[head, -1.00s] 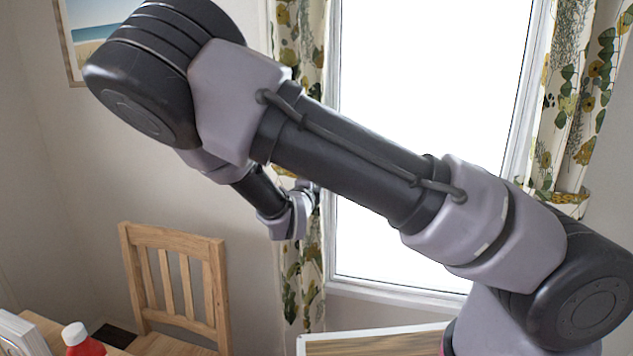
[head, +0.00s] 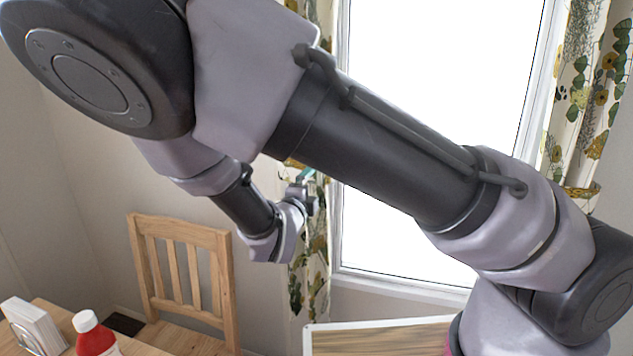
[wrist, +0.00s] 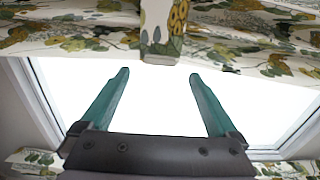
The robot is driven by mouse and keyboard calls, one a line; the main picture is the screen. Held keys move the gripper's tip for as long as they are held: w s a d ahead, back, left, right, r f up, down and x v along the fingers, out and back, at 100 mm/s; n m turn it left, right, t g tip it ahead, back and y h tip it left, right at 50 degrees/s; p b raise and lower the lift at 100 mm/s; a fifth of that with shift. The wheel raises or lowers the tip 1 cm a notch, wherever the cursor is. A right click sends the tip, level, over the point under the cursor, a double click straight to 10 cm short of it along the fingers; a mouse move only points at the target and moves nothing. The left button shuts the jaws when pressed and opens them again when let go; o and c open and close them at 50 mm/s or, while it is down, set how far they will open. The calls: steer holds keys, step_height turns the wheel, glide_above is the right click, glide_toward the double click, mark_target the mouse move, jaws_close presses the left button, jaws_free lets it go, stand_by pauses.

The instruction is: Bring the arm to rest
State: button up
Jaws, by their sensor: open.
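My arm crosses the head view from the lower right to the upper left, then folds back down. My gripper (wrist: 160,85) shows in the wrist view with two teal fingers spread apart and nothing between them. Beyond the fingers are the bright window (wrist: 160,100) and a leaf-patterned curtain (wrist: 60,35). In the head view a small bit of teal (head: 306,174) shows at the end of my arm, in front of the curtain; the rest of the gripper is hidden there.
A wooden chair (head: 183,265) stands at the lower left. A table corner (head: 135,345) carries a red bottle with a white cap (head: 95,335) and a white box-like item (head: 35,328). A wood-topped surface (head: 380,338) lies below the window (head: 430,60), near my arm's base.

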steer(key=shift+s+a, duration=0.1)
steer(key=shift+s, duration=0.15)
steer(key=s+d+m+g+h, duration=0.1)
steer(key=d+m+g+h, duration=0.1)
steer(key=d+m+g, duration=0.6)
steer(key=s+d+m+g+h, duration=0.2)
steer(key=d+m+g, duration=0.1)
steer(key=d+m, duration=0.75)
steer(key=s+d+r+m+g+y, duration=0.3)
steer(key=s+r+m+g+y, duration=0.15)
steer(key=m, duration=1.05)
steer(key=s+r+m+t+y, duration=0.2)
steer(key=s+r+m+y, duration=0.2)
steer(key=r+m, duration=0.4)
steer(key=s+r+m+t+y, duration=0.3)
steer(key=r+m, duration=0.6)
steer(key=m, duration=0.4)
steer(key=shift+s+d+t+y, duration=0.3)
steer(key=shift+s+t+y, duration=0.05)
steer(key=shift+s, duration=0.35)
